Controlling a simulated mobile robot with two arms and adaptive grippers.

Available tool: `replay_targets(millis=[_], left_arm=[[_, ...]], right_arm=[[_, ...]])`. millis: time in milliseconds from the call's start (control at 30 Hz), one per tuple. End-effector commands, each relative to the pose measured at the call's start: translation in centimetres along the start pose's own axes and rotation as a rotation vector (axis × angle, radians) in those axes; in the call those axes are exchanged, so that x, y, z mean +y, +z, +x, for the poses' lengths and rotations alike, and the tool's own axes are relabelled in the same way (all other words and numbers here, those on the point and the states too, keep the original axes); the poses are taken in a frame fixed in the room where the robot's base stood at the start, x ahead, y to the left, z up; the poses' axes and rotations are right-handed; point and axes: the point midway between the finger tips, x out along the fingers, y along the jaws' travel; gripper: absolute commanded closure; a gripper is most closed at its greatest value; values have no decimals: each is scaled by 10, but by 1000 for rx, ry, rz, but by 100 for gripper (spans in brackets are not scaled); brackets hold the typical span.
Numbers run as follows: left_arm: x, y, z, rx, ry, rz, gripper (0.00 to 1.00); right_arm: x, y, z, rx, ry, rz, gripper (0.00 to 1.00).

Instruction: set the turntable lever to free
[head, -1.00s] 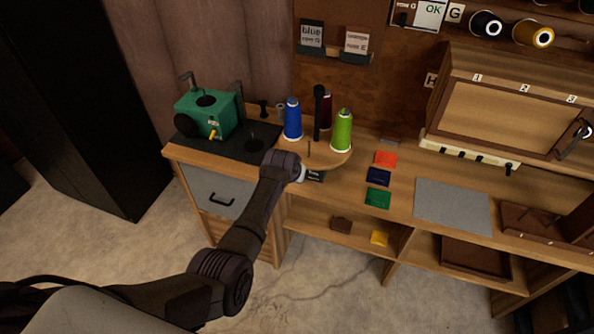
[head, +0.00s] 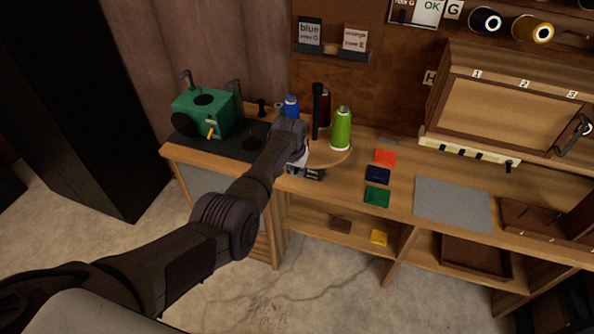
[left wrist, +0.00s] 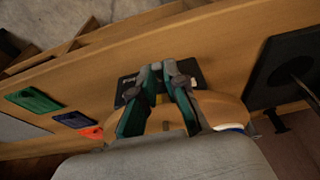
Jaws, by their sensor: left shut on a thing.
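The round wooden turntable (head: 330,156) stands at the bench's front edge with thread cones on it. A small black lever plate (head: 315,175) with pale lettering sits at its front; it also shows in the left wrist view (left wrist: 193,70). My left gripper (head: 303,167) is down at this plate, its fingers mostly hidden by my own wrist in the head view. In the left wrist view the green-grey fingers (left wrist: 160,82) are shut at the plate, on the turntable lever, which is largely hidden between them. The lever's setting cannot be read. My right gripper is not in view.
A blue cone (head: 291,106), a lime green cone (head: 341,129) and a dark post (head: 317,112) stand close behind my wrist. A green machine (head: 204,112) is to the left. Coloured cards (head: 377,174) and a grey mat (head: 453,204) lie to the right.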

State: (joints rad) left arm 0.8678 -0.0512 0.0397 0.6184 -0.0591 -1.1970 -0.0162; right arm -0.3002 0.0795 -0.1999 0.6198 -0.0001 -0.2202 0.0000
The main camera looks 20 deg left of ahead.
Motion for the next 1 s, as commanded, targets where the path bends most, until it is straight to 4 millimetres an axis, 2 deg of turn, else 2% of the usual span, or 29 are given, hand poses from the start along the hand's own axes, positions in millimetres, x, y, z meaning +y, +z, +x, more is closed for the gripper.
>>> replay_targets(millis=[67,100,233,267,667,867,1000], left_arm=[[0,0,0,-1,-1,0,100],[0,0,0,0,-1,0,87],[0,0,0,0,0,0,65],[0,0,0,0,0,0,62],[0,-1,-5,3,0,0,62],[0,-1,-27,6,0,0,62],[0,-1,-55,5,0,0,62]], right_arm=[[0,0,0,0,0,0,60],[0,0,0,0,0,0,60],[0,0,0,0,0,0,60],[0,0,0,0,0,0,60],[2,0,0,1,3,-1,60],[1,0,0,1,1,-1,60],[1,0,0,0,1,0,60]])
